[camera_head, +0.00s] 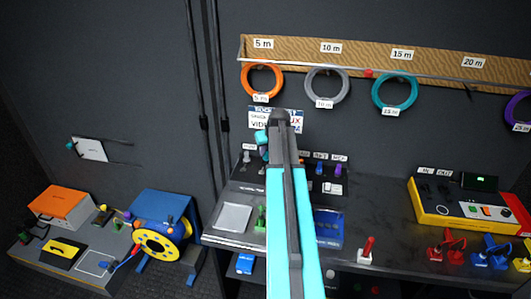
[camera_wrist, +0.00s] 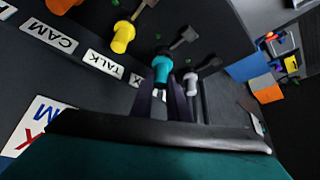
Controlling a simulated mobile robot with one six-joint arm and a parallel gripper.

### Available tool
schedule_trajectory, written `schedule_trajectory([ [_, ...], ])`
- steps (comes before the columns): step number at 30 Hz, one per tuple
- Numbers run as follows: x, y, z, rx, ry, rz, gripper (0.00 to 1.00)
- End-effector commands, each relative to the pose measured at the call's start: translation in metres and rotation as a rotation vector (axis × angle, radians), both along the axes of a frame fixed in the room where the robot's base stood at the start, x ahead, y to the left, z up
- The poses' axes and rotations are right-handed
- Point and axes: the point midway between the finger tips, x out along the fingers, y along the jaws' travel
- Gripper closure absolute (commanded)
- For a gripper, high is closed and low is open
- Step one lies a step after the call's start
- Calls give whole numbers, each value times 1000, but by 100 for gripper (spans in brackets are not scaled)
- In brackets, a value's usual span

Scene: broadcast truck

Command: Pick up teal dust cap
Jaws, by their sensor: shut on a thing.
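The teal dust cap (camera_wrist: 162,68) is in the middle of the wrist view, near the panel with the row of caps. My gripper (camera_wrist: 167,90) has its two dark fingers closed on the cap, which shows at their tips. A dark strap or tab shows beyond the cap at its upper right. I cannot tell whether the cap is still seated on its connector.
In the wrist view, a yellow cap (camera_wrist: 122,37) sits to the left and a grey-white cap (camera_wrist: 190,84) close by on the right. An orange cap (camera_wrist: 62,4) is at the top left. In the head view, a yellow-framed box (camera_head: 468,210) stands at the right of the bench.

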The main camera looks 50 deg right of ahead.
Motion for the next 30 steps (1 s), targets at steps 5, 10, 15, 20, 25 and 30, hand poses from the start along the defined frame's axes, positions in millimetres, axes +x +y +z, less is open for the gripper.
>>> schedule_trajectory([
  [5, -25, 8, 1, -1, -2, -1, 100],
  [10, -50, 15, 3, -2, -1, -1, 100],
  [15, -76, 22, 5, -1, -2, -2, 100],
  [20, -100, 29, 8, -1, -2, -1, 100],
  [25, -119, 34, 10, -1, -2, -1, 100],
  [30, -133, 37, 12, -2, -1, 0, 100],
])
